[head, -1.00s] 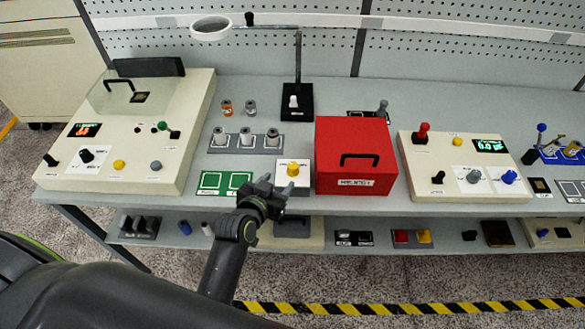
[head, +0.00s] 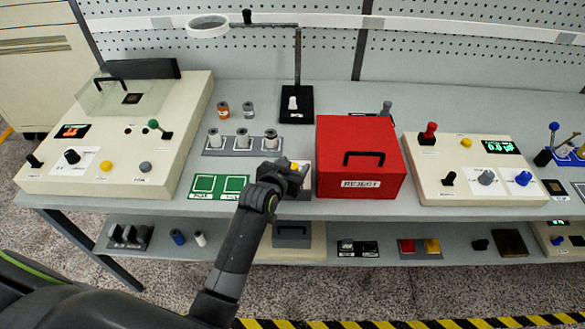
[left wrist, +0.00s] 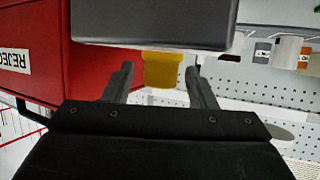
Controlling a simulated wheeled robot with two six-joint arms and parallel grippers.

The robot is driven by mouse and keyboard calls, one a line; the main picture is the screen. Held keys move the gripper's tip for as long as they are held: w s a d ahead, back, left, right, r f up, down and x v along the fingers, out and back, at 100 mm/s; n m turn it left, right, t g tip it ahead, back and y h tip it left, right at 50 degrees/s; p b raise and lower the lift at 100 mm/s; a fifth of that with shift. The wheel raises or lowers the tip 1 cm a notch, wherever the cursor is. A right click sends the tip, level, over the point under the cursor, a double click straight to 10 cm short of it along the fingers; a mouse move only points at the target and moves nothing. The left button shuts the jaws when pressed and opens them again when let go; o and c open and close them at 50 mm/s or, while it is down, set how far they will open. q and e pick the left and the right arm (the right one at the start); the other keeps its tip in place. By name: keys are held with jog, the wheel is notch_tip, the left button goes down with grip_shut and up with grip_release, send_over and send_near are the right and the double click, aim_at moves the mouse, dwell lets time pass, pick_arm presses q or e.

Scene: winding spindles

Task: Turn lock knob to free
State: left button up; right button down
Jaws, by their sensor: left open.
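A yellow knob (head: 294,166) sits on a small white box (head: 306,181) at the table's front edge, left of the red box. In the head view my left gripper (head: 285,173) is at this knob and hides much of it and of the box. In the left wrist view the yellow knob (left wrist: 162,71) shows between the two dark, spread fingers of my left gripper (left wrist: 159,78). There is a visible gap on each side of it. I cannot tell how far down the fingers reach around it. My right gripper is not in view.
The red REJECT box (head: 361,158) stands close to the right. A green two-square mat (head: 220,187) lies to the left, with a grey spindle rack (head: 242,143) behind. Cream control panels (head: 120,150) stand further left and right (head: 470,168). A lower shelf holds several small parts.

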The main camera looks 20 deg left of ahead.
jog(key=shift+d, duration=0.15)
pick_arm(q)
jog(key=shift+c, duration=1)
jog(key=c, duration=0.7)
jog(key=shift+c, duration=0.2)
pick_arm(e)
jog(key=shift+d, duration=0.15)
